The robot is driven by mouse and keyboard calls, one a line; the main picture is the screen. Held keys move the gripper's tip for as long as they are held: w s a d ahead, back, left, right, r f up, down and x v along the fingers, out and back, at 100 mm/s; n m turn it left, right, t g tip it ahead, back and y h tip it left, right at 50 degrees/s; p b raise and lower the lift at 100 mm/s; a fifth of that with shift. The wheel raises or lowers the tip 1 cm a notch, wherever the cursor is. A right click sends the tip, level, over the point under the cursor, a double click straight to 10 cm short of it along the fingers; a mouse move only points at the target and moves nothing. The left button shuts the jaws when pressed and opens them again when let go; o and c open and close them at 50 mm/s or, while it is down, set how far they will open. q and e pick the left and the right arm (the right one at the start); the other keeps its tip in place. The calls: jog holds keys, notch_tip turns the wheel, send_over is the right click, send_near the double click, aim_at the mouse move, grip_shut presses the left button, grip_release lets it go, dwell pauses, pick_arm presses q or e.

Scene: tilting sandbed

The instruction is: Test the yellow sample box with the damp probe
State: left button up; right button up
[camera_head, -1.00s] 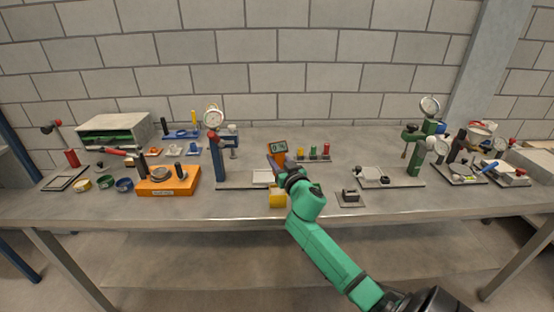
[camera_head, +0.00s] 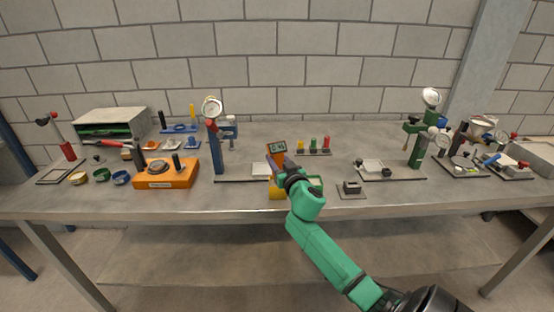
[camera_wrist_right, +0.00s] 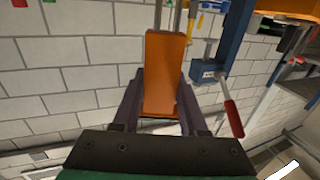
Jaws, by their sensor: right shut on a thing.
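The damp probe is an orange meter with a small display (camera_head: 277,147). My right gripper (camera_head: 283,165) is shut on its orange body, which stands between the two fingers in the right wrist view (camera_wrist_right: 165,75). There, two thin metal prongs extend from its far end. The yellow sample box (camera_head: 276,191) is on the table near the front edge, just below the gripper in the head view and partly hidden by my arm. I cannot tell whether probe and box touch. My left gripper is not in view.
A blue dial-gauge stand (camera_head: 217,150) is left of the probe, with an orange unit (camera_head: 167,175) farther left. Small yellow, green and red pieces (camera_head: 313,144) stand behind right. A small dark block on a plate (camera_head: 352,188) and a green gauge stand (camera_head: 416,145) are to the right.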

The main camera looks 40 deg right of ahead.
aim_at(277, 148)
jog(key=shift+f+b, duration=1.05)
jog(key=shift+f, duration=0.25)
dwell(1.8)
notch_tip(277, 148, up, 7)
jog(key=p, duration=0.7)
jog(key=shift+r, duration=0.2)
jog(key=shift+a+f, duration=0.1)
jog(key=shift+f, duration=0.15)
